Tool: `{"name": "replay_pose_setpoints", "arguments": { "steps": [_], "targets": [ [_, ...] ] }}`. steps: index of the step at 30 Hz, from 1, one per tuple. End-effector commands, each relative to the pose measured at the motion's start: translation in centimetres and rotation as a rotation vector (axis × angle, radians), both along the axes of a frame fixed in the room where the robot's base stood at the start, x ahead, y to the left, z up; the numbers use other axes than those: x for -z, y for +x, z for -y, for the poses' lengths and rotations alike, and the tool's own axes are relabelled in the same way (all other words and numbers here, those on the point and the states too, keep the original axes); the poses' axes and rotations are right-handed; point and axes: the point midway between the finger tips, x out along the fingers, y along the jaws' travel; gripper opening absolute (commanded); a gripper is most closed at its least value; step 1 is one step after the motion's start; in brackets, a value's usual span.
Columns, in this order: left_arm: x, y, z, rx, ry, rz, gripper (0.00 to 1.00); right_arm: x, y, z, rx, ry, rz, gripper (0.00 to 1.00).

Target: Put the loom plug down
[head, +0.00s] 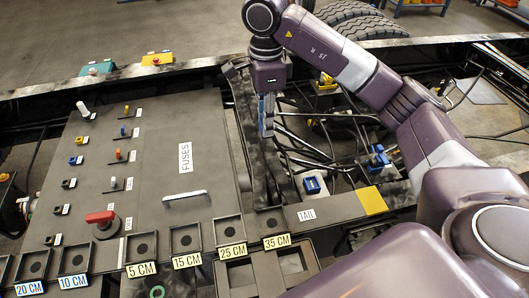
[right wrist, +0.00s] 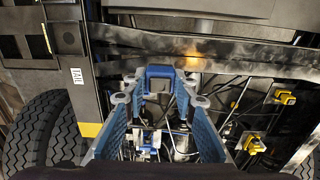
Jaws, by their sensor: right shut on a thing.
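My right gripper (head: 267,128) points down over the chassis opening, near the edge of the black fuse panel. In the right wrist view its two blue-padded fingers (right wrist: 160,92) are shut on a blue, square-ended piece with a grey middle, which I take to be the loom plug (right wrist: 159,71). In the head view the fingers largely hide the plug. Below and to the right, a blue-and-white connector (head: 312,185) sits near the TAIL plate (head: 330,209), and another blue connector (head: 378,156) sits further right, both apart from the gripper. My left gripper is not in view.
The FUSES panel (head: 160,170) carries a handle (head: 185,195), a red rotary switch (head: 101,219) and several small switches. A row of square holders with centimetre labels (head: 232,250) runs along the front. Cables and dark rails crowd the chassis opening. Tyres (head: 368,27) lie behind.

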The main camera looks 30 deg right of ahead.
Motion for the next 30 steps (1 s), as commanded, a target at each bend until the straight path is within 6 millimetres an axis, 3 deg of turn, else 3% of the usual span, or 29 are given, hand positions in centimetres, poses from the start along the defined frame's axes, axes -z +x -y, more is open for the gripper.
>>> {"name": "replay_pose_setpoints", "arguments": {
  "steps": [9, 17, 24, 30],
  "targets": [
    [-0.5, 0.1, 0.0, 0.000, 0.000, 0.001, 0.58, 6.4, -0.2, 0.0, 0.000, 0.001, -0.005, 0.02],
    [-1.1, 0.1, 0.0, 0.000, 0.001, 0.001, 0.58, 8.6, -0.1, 0.0, 0.000, 0.001, -0.002, 0.02],
    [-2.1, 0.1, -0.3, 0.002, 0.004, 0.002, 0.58, 11.6, -0.1, 0.0, 0.000, 0.000, -0.003, 0.02],
    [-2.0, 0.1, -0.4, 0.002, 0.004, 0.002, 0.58, 12.0, 0.0, 0.0, 0.000, -0.001, 0.002, 0.02]
  ]
}}
